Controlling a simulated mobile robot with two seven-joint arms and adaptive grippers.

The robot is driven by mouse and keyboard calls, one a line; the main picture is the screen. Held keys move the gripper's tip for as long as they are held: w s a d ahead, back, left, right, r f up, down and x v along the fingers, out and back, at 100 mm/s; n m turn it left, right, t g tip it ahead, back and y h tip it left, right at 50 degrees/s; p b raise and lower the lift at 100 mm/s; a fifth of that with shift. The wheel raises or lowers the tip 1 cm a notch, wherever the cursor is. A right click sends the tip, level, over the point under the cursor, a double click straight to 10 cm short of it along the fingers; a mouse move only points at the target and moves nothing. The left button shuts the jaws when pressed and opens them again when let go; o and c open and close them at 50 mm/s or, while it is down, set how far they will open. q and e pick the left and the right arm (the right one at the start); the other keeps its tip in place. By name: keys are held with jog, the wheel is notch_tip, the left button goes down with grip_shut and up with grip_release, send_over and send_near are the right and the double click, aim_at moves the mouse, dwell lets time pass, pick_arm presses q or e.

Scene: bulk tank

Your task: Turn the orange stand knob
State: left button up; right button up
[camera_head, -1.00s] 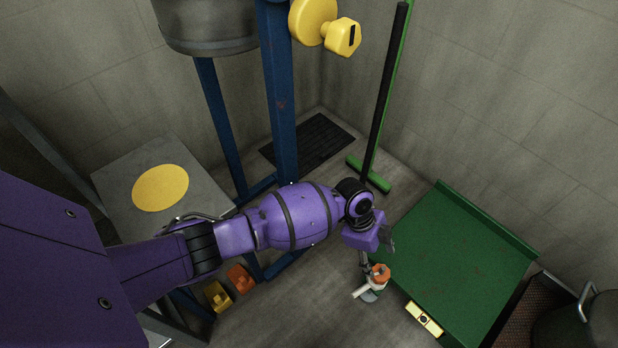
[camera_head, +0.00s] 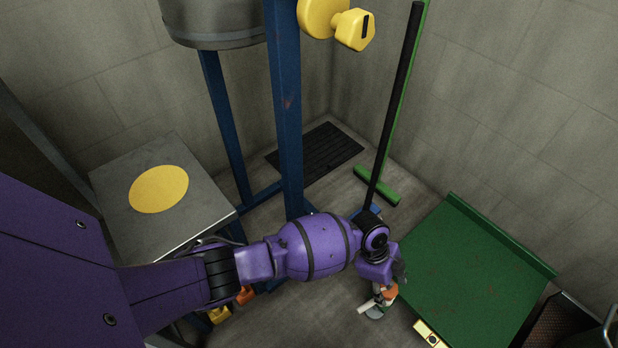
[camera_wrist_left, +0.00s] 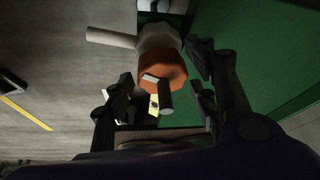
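The orange stand knob (camera_head: 390,294) shows in the head view beside the green platform, partly hidden by my left gripper (camera_head: 394,276). In the left wrist view the orange knob (camera_wrist_left: 158,72) sits ahead on a pale fitting with a white side pipe (camera_wrist_left: 110,38). A grey handle-like piece stands out from the knob's face. My left gripper (camera_wrist_left: 160,80) is open, with one dark finger on each side of the knob. I see no clear contact between the fingers and the knob. My right gripper is in neither view.
The green platform (camera_head: 470,275) lies right of the knob, with a yellow level-like piece (camera_head: 430,334) at its edge. A blue frame (camera_head: 284,110) stands behind my left arm. A large yellow knob (camera_head: 354,29) is up on it. A green and black pole (camera_head: 395,110) leans at the back.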

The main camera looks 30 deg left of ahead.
pick_arm(q)
jog(key=shift+w, duration=0.1)
jog(key=c, duration=0.8)
jog(key=shift+d+r+n+t+p, duration=0.2)
jog(key=shift+n+t+p, duration=0.2)
jog(key=shift+n+p, duration=0.55)
jog(key=shift+s+n+t+p, duration=0.25)
jog(key=shift+n+t+p, duration=0.15)
jog(key=shift+n+p, duration=0.65)
jog(key=shift+d+n+t+p, duration=0.1)
jog(key=shift+n+t+p, duration=0.2)
jog(key=shift+n+p, duration=0.5)
jog(key=shift+f+n+y, duration=0.15)
jog(key=shift+n+y, duration=0.15)
jog(key=shift+n, duration=0.3)
jog(key=shift+c, duration=0.2)
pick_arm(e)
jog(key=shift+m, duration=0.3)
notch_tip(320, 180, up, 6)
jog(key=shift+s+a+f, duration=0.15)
pick_arm(q)
jog(key=shift+s+d, duration=0.1)
jog(key=o, duration=1.1)
jog(key=shift+t, duration=0.3)
jog(key=shift+w, duration=0.2)
